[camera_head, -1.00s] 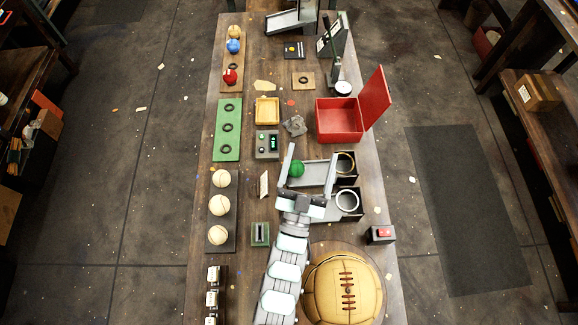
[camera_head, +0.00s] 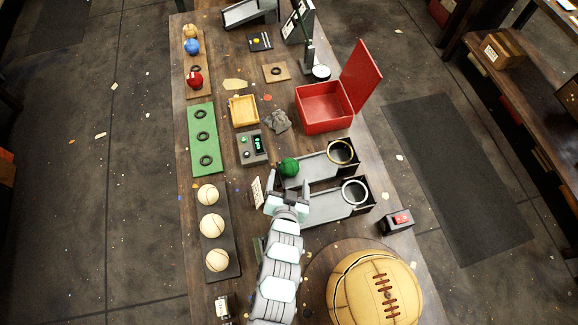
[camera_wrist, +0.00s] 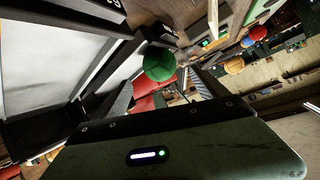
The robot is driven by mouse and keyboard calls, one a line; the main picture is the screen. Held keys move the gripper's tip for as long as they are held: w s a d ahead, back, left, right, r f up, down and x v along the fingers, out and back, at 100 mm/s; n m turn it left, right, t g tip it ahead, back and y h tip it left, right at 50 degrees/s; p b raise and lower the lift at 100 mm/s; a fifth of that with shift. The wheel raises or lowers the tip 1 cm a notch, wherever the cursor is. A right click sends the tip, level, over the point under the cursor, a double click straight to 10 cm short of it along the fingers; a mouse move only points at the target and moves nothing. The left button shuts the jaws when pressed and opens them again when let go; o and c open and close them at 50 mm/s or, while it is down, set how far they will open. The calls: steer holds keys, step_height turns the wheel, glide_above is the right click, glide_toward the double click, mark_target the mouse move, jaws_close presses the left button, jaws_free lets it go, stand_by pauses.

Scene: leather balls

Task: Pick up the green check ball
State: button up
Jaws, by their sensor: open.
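The green check ball (camera_head: 289,167) sits at the left end of the upper grey ramp tray (camera_head: 318,166) in the head view. My gripper (camera_head: 287,190) is just below the ball in that view, with its fingers apart. In the wrist view the green ball (camera_wrist: 160,66) shows beyond the open fingers, near the middle of the gap. Nothing is held. I cannot tell whether a finger touches the ball.
A scale-like box with green display (camera_head: 253,148) is left of the ball. The open red box (camera_head: 323,107) is above. A large tan ball (camera_head: 375,290) is lower right.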

mark_target(289, 172)
steer(key=shift+x, duration=3.05)
steer(key=shift+c, duration=0.2)
steer(key=c, duration=1.6)
